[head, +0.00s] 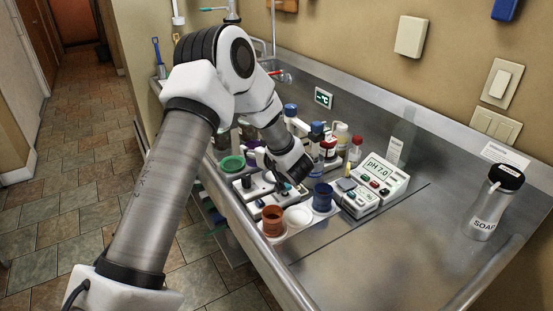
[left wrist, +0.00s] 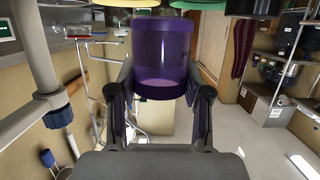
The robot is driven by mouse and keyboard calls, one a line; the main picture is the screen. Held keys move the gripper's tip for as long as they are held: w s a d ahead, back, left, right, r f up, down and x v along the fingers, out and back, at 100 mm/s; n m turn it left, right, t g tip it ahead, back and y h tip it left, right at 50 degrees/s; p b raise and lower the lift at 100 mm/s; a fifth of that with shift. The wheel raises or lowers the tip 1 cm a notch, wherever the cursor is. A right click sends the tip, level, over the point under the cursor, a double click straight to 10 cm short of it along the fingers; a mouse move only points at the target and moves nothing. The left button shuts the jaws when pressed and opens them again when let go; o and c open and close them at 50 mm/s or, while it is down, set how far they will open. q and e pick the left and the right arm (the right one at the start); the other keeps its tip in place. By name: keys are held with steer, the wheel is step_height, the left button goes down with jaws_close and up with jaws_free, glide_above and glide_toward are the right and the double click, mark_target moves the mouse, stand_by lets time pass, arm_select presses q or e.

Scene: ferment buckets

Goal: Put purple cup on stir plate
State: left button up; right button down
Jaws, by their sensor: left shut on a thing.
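The purple cup (left wrist: 162,55) fills the upper middle of the left wrist view, between the two fingers of my left gripper (left wrist: 162,90). The gripper is shut on it. In the head view my left gripper (head: 268,178) is low over the crowded counter, partly hidden by my wrist, and I cannot make out the cup clearly there. A low white device with dark knobs (head: 246,188) lies under and beside the gripper; I cannot tell for sure that it is the stir plate. My right gripper is not in view.
A green cup (head: 231,163) is at the left. A pH meter (head: 382,177) and several bottles stand close by.

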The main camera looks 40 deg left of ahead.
arm_select(q)
steer(key=w+d, duration=0.2)
steer(key=d, duration=0.1)
steer(key=w+d+p, duration=0.1)
steer(key=shift+d, duration=0.35)
steer(key=f, duration=0.2)
steer(key=f+p, duration=0.1)
steer(key=shift+w+f, duration=0.3)
steer(key=shift+f, duration=0.1)
steer(key=shift+s, duration=0.1)
steer(key=shift+f, duration=0.2)
steer(key=o, duration=1.3)
